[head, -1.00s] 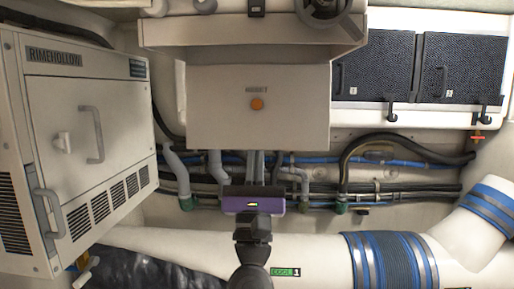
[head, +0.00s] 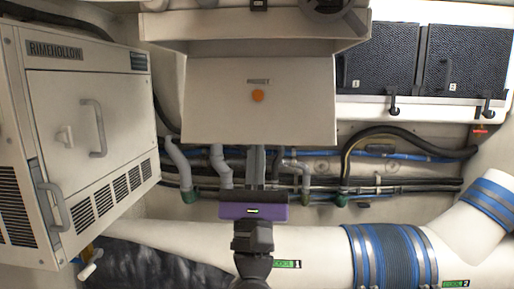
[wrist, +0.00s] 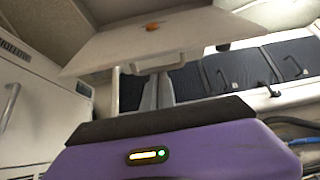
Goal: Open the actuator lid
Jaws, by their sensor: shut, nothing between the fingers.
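A pale box lid or front panel (head: 222,100), with a small label and an orange button (head: 258,96), sits upper middle in the head view. I take it to be the actuator lid; its label is too blurred to be sure. It looks closed. The wrist view shows its tilted underside and a pale pull handle (wrist: 158,62) at its lower edge, hidden from the head. My gripper (head: 256,149), purple-bodied with grey fingers, is shut and empty, pointing up just below the panel's lower edge. In the wrist view the fingertips (wrist: 158,76) are close beneath the handle; contact cannot be told.
A pale cabinet (head: 75,110) with handles stands left. Pipes and hoses (head: 410,142) run along the back wall behind my gripper. Dark mesh-front lockers (head: 470,65) are upper right. A thick white duct (head: 320,240) with a blue-banded sleeve (head: 390,255) crosses below.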

